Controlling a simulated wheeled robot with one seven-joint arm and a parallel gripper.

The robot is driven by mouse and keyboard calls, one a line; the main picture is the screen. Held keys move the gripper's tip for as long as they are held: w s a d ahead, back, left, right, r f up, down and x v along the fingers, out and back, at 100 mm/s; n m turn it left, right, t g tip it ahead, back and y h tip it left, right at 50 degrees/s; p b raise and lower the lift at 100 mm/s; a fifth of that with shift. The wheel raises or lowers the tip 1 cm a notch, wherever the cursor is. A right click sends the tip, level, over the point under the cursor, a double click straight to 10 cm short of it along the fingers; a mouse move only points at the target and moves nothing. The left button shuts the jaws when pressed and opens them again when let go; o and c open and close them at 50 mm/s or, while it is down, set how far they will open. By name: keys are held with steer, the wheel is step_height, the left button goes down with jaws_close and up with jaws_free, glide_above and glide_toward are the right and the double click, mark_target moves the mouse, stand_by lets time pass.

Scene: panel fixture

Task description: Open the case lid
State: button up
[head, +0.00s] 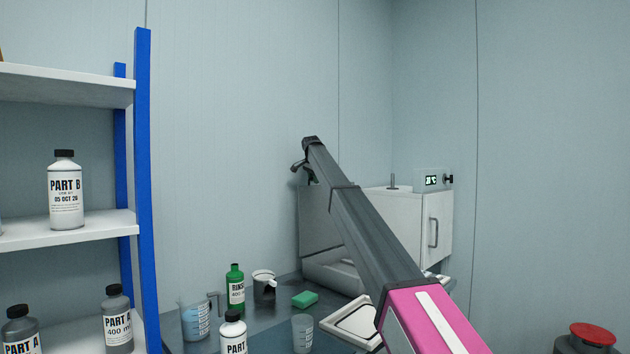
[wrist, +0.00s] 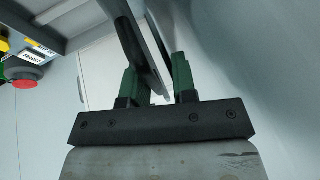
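A low pale case (head: 335,277) sits on the bench's far side. A grey upright panel (head: 318,228) stands above its back like a raised lid; my arm hides part of both. My gripper (head: 300,166) is at the panel's top edge. In the wrist view, the two green fingers of my gripper (wrist: 157,82) stand apart, with a dark, thin slanted piece (wrist: 143,50) between them, closer to the left finger. A narrow gap shows beside the right finger. What this piece belongs to is not clear.
A white cabinet (head: 425,225) with a handle and display stands right of the case. A green bottle (head: 236,287), a dark cup (head: 264,285), a green sponge (head: 305,299) and a measuring jug (head: 196,318) stand on the bench. A blue-post shelf (head: 143,190) is at left.

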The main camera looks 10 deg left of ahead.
steer(key=shift+s+d+f, duration=0.1)
steer(key=shift+s+f, duration=0.1)
steer(key=v, duration=1.1)
steer(key=shift+w, duration=0.2)
steer(key=shift+r, duration=0.15)
steer(key=shift+s, duration=0.1)
